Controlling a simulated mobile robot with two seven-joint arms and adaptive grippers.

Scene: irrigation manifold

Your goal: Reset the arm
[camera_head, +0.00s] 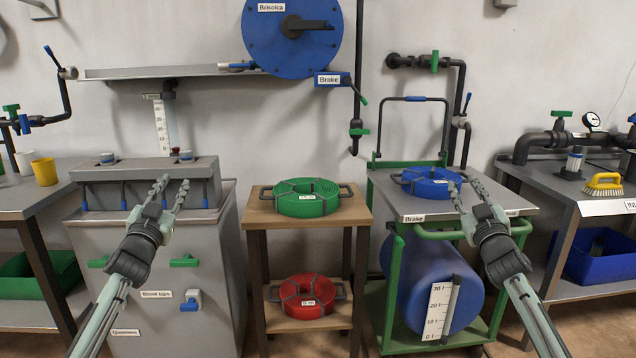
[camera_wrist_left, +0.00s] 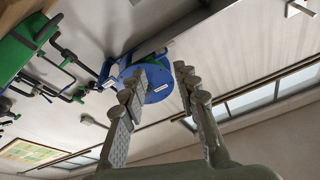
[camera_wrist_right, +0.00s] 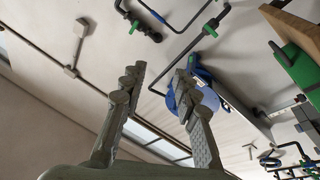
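In the head view my left gripper (camera_head: 170,195) is raised in front of the grey cabinet at the left, with its fingers apart and nothing between them. In the left wrist view its open fingers (camera_wrist_left: 155,85) point toward the wall and the blue reel. My right gripper (camera_head: 464,190) is raised in front of the green-framed cart at the right, fingers apart and empty. In the right wrist view its fingers (camera_wrist_right: 160,80) are also spread with nothing held. Both arms reach in from the bottom corners.
A wooden stand (camera_head: 258,205) between the arms holds a green hose coil (camera_head: 306,207) above and a red hose coil (camera_head: 305,310) below. A blue coil (camera_head: 425,188) lies on the cart top behind my right gripper. A blue reel (camera_head: 262,45) hangs on the wall.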

